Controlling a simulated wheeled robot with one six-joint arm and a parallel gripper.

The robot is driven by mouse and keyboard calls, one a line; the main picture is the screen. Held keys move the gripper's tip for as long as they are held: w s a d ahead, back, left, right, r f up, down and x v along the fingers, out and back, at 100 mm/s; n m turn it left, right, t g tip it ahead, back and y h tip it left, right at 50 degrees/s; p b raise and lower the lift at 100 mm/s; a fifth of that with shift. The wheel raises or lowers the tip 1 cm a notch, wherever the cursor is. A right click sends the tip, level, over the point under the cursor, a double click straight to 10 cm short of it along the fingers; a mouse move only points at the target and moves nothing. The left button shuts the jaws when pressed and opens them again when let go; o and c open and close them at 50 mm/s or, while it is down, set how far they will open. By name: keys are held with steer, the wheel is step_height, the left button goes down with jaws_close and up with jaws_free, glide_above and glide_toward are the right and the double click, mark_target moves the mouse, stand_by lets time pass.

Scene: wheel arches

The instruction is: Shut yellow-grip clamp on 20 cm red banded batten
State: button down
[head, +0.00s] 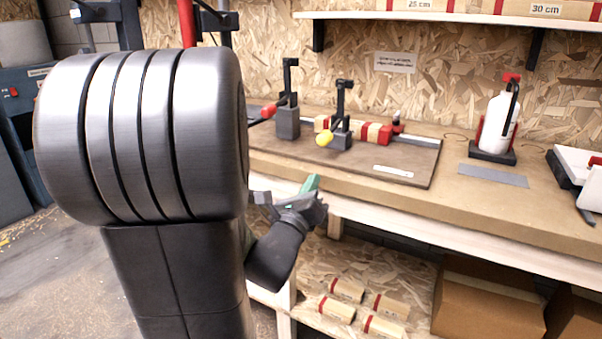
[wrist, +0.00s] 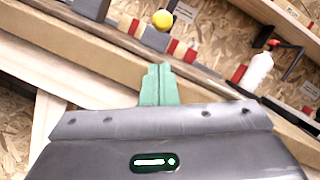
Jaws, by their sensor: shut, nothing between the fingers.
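The yellow-grip clamp (head: 341,105) stands on a board on the bench, its black arm upright over a grey block. Its yellow grip (head: 324,140) sticks out low towards me; it also shows at the top of the wrist view (wrist: 162,19). A wooden batten with red bands (head: 374,132) lies behind the clamp's block, which hides part of it; it also shows in the wrist view (wrist: 181,51). My gripper (head: 312,183) is shut and empty, in front of the bench edge and below the yellow grip, apart from it. Its green fingers (wrist: 158,84) are together.
A second clamp with a red grip (head: 287,115) stands left of the yellow-grip one. A spray bottle (head: 498,124) stands right on the bench. Several red-banded battens (head: 337,308) lie on the lower shelf, beside cardboard boxes (head: 488,303). The board's front (head: 350,165) is mostly clear.

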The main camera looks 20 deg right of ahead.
mark_target(325, 168)
steer(key=shift+m+h, duration=0.3)
steer(key=shift+m, duration=0.2)
steer(key=x, duration=1)
steer(key=shift+p, duration=0.3)
steer(key=shift+s+r, duration=0.1)
steer(key=shift+s+r+p, duration=0.1)
steer(key=shift+r+p, duration=0.2)
steer(key=shift+p, duration=0.35)
